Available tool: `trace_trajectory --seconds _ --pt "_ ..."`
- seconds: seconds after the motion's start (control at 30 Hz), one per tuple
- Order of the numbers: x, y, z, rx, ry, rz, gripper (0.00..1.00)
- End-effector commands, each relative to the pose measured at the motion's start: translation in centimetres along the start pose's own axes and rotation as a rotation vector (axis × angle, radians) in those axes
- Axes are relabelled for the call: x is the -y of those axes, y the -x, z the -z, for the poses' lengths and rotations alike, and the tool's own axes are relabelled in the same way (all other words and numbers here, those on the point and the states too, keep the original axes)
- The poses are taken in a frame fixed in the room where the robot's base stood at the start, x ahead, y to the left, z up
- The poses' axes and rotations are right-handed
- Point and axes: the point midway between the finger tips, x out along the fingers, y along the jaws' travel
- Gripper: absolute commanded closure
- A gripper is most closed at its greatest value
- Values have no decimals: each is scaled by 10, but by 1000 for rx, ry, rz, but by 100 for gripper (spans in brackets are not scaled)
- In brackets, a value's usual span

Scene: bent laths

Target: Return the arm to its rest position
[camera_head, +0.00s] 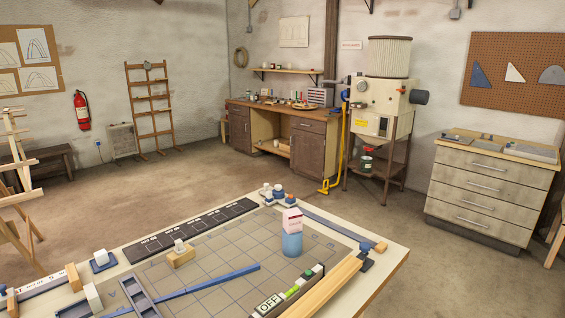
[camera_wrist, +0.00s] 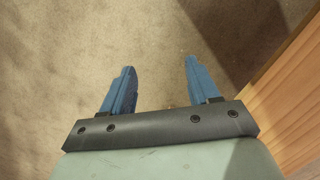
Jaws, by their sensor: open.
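My gripper (camera_wrist: 157,88) shows in the wrist view with its two blue fingers spread apart. Nothing is between the fingers, and bare floor (camera_wrist: 155,35) lies beyond them. A wooden edge or panel (camera_wrist: 285,95) stands at the right of that view, apart from the fingers. My gripper and arm do not show in the head view. There, the worktable (camera_head: 385,262) fills the lower part, with a gridded mat (camera_head: 215,262) on it.
On the table are a blue cylinder (camera_head: 292,244) with a pinkish-white carton on it, a long blue lath (camera_head: 210,288), a wooden block (camera_head: 180,257), and a dark box marked OFF (camera_head: 268,304). A drawer cabinet (camera_head: 488,190) stands at right. Open floor lies behind the table.

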Motion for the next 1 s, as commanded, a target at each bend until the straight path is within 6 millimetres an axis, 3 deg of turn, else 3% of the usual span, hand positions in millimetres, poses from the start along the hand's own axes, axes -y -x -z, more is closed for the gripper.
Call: trace_trajectory --seconds 0.03,0.3,0.5,0.6,1.0 --pt "8 -8 -32 41 12 -3 40" --pt "31 -38 -159 234 63 -24 40" --pt "35 -44 -221 331 86 -42 40" --pt "36 -46 -235 353 91 -46 40" --pt "36 -46 -235 353 91 -46 40"
